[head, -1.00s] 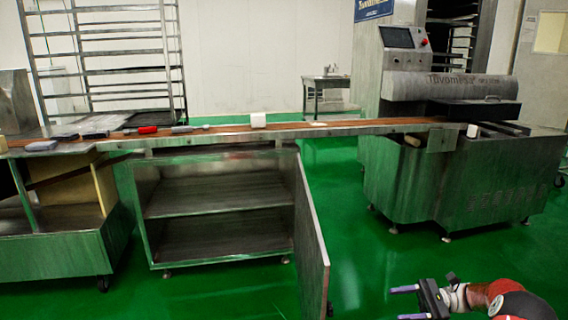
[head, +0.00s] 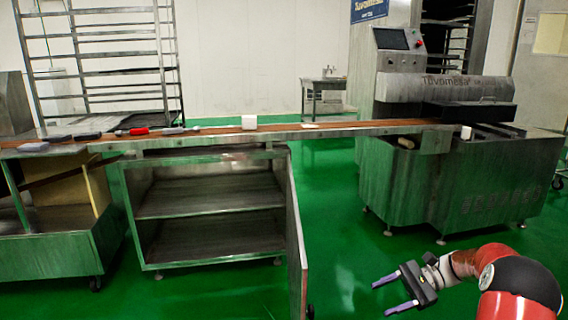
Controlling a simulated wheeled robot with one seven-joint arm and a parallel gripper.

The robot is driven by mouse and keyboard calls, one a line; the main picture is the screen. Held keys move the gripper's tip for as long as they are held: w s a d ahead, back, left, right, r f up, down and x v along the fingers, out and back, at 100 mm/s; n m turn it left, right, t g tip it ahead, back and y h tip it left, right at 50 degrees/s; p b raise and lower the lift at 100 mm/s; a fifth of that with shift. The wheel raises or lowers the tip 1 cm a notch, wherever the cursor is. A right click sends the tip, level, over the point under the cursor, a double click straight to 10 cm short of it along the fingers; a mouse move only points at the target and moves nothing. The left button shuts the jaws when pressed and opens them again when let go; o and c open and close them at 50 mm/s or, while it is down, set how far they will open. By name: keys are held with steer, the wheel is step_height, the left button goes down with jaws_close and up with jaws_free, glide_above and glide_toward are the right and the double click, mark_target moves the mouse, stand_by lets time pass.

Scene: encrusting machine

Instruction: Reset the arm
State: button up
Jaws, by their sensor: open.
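My gripper (head: 388,295) is at the lower right of the head view, over the green floor. Its two fingers point left and stand apart, with nothing between them. My red and black arm bends behind it at the lower right. The gripper is well apart from the encrusting machine (head: 410,190), which stands behind it with a screen (head: 391,39) on top.
A long brown conveyor (head: 215,130) crosses the view, with several small items and a white block (head: 249,122) on it. Below it is a cabinet (head: 205,203) with its door (head: 297,245) swung open. A tall rack (head: 100,60) stands behind. Green floor (head: 345,240) is free left of my gripper.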

steer(key=s+a+r+n+h, duration=0.3)
steer(key=s+a+r+h, duration=0.2)
steer(key=a+r, duration=0.2)
steer(key=s+a+r+n+t+h, duration=0.1)
steer(key=s+r+n+t+h, duration=0.1)
steer(key=s, duration=0.5)
steer(key=s+a+r+n+t+h, duration=0.1)
steer(key=s+r+n+t+h, duration=0.1)
steer(key=s, duration=0.5)
steer(key=s+a+r+n+t+h, duration=0.1)
steer(key=s+r+n+t+h, duration=0.1)
steer(key=s+n+h, duration=0.3)
steer(key=s+t, duration=0.1)
steer(key=s, duration=0.2)
steer(key=shift+a+t, duration=0.4)
